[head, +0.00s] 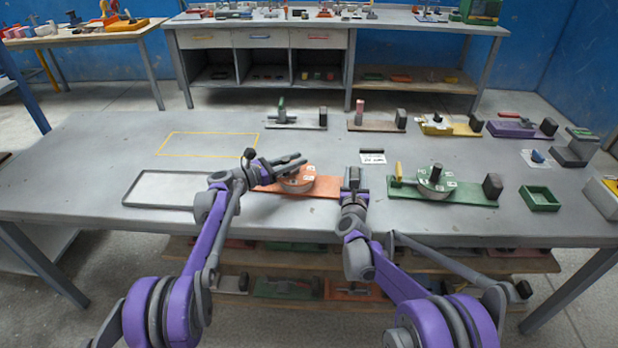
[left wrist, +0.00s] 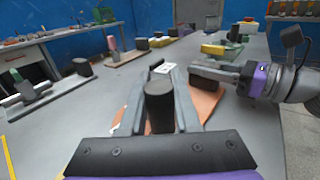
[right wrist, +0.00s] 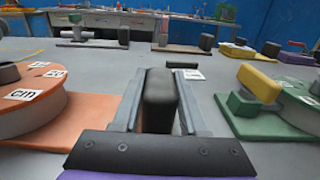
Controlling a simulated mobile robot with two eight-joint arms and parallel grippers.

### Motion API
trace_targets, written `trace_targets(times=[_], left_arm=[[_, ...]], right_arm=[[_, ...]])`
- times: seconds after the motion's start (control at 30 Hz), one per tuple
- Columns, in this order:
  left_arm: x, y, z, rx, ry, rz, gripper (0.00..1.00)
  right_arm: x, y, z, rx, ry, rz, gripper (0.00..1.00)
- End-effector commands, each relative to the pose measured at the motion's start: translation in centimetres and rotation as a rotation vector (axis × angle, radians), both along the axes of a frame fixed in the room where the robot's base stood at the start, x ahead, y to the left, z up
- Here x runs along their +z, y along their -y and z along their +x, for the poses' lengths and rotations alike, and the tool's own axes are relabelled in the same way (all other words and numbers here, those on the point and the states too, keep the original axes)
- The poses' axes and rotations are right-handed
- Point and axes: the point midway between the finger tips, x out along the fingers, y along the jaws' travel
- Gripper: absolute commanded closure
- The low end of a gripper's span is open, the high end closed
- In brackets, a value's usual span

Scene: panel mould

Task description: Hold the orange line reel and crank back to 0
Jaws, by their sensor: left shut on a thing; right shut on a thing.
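The orange line reel (head: 297,184) sits on an orange base plate (head: 325,188) near the front middle of the table. It also shows at the left of the right wrist view (right wrist: 30,100), with white labels on top, one reading "cm". My left gripper (head: 298,162) is over the reel, shut on a dark upright crank knob (left wrist: 159,106). My right gripper (head: 353,176) is shut on the black block (right wrist: 160,100) at the right end of the orange base. The left arm covers part of the base in the head view, and the reading against 0 cannot be made out.
A green reel (head: 437,185) on a green base stands to the right, with a green tray (head: 539,199) beyond it. A grey tray (head: 160,202) lies left, below a yellow outlined rectangle (head: 210,154) on bare tabletop.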

Motion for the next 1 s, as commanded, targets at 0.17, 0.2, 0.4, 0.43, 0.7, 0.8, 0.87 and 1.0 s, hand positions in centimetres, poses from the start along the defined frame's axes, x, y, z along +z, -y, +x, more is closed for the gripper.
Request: trace_targets(times=[0.17, 0.2, 0.4, 0.43, 0.7, 0.8, 0.87, 1.0], left_arm=[[0.07, 0.19, 0.0, 0.047, 0.0, -0.002, 1.0], [0.08, 0.26, 0.0, 0.065, 0.0, -0.002, 1.0], [0.08, 0.52, -0.05, 0.194, 0.001, -0.001, 1.0], [0.07, 0.59, -0.06, 0.216, 0.0, -0.002, 1.0], [0.1, 0.88, 0.06, 0.407, 0.001, -0.004, 1.0], [0.11, 0.93, 0.11, 0.464, 0.002, -0.003, 1.0], [0.12, 0.96, 0.15, 0.492, 0.003, -0.004, 1.0], [0.14, 1.0, 0.2, 0.542, 0.003, -0.004, 1.0]], right_arm=[[0.0, 0.04, 0.0, -0.001, 0.0, 0.0, 1.0], [0.0, 0.03, 0.0, -0.001, 0.0, 0.0, 1.0], [0.0, 0.0, -0.01, 0.0, 0.0, 0.0, 1.0], [0.0, 0.0, -0.01, 0.0, 0.0, 0.0, 1.0], [-0.01, -0.04, -0.01, 0.001, 0.0, 0.0, 1.0], [-0.01, -0.06, -0.01, 0.001, 0.0, 0.0, 1.0], [-0.02, -0.07, -0.01, 0.001, -0.001, -0.001, 1.0], [-0.02, -0.09, -0.01, 0.002, -0.001, -0.001, 1.0]])
